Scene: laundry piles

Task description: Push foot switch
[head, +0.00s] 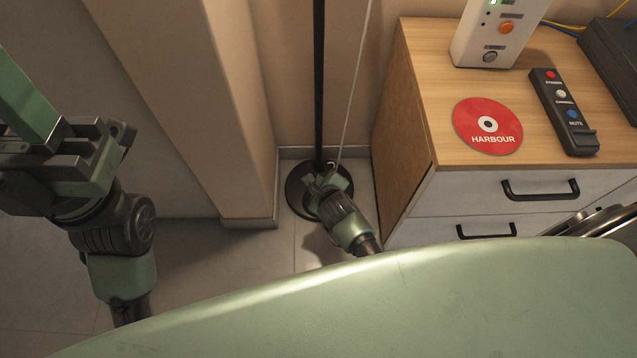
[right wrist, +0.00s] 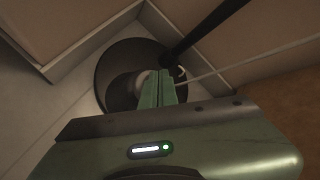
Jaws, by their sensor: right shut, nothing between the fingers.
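A black round floor base (head: 297,190) with a thin black pole stands in the corner by the wall. It also shows in the right wrist view (right wrist: 115,65). A small pale round part (right wrist: 141,78) on this base, likely the foot switch, is partly hidden behind my fingers. My right gripper (head: 326,183) points down over the base and is shut and empty; its green fingers also show in the right wrist view (right wrist: 158,88). I cannot tell whether the fingertips touch the pale part. My left gripper (head: 65,150) is raised at the left, away from the base; its jaw state is unclear.
A wooden-topped cabinet (head: 415,110) stands right of the base, with a red disc (head: 487,126), a remote (head: 563,110) and a white device (head: 495,35) on it. A wall pillar (head: 205,110) stands to the left. A pale cord (head: 352,90) hangs beside the pole.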

